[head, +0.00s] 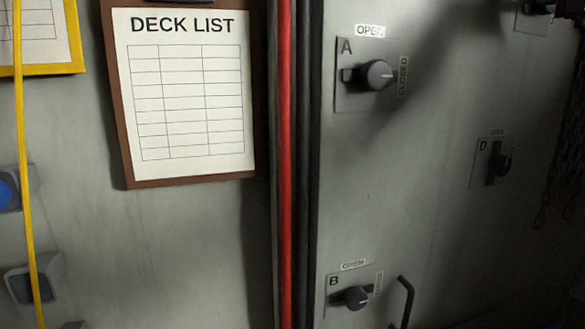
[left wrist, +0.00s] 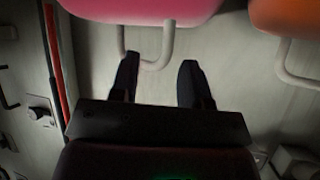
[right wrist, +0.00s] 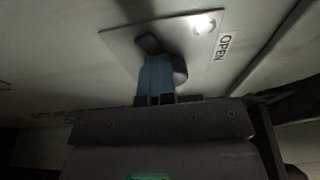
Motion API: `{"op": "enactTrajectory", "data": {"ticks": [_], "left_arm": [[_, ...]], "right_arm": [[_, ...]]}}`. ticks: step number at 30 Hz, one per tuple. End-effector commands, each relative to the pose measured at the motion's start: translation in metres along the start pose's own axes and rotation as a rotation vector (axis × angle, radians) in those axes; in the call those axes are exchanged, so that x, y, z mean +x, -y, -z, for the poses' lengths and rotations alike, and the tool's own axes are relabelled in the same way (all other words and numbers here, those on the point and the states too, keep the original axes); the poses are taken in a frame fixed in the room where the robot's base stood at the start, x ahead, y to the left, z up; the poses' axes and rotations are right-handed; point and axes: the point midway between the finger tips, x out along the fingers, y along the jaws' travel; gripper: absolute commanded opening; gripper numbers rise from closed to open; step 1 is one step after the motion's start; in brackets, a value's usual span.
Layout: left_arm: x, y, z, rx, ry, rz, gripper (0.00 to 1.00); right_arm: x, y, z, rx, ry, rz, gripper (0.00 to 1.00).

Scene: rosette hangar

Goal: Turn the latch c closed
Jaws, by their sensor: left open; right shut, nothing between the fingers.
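In the right wrist view, a latch plate (right wrist: 120,38) carries a dark latch handle (right wrist: 180,70) and an OPEN label on its right. Its letter does not show, so I cannot tell whether it is latch c. My right gripper (right wrist: 157,60) is shut, its blue fingers overlapping the handle with nothing between them; contact is unclear. In the head view, a partly cut-off latch plate (head: 532,20) sits at the top right, its letter unreadable. My left gripper (left wrist: 159,62) is open and empty, near a pale looped handle (left wrist: 150,62) under a pink object (left wrist: 145,8).
The panel also bears latch A (head: 377,75) with its bar horizontal, latch B (head: 355,297), and latch D (head: 497,165). A red cable (head: 284,160) runs down left of them, beside a deck list clipboard (head: 190,100). An orange object (left wrist: 290,15) is right of the pink one.

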Motion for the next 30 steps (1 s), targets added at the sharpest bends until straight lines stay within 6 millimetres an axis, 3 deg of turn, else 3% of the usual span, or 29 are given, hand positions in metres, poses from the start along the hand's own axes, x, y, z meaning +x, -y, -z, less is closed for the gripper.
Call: {"op": "enactTrajectory", "data": {"ticks": [24,30], "left_arm": [[0.0,0.0,0.0,0.0,0.0,0.0,0.43],[0.005,-0.001,-0.006,-0.001,-0.003,0.0,0.43]], "right_arm": [[0.0,0.009,-0.012,-0.002,0.007,-0.001,0.0],[-0.015,0.009,-0.007,-0.002,0.005,0.001,0.0]]}}
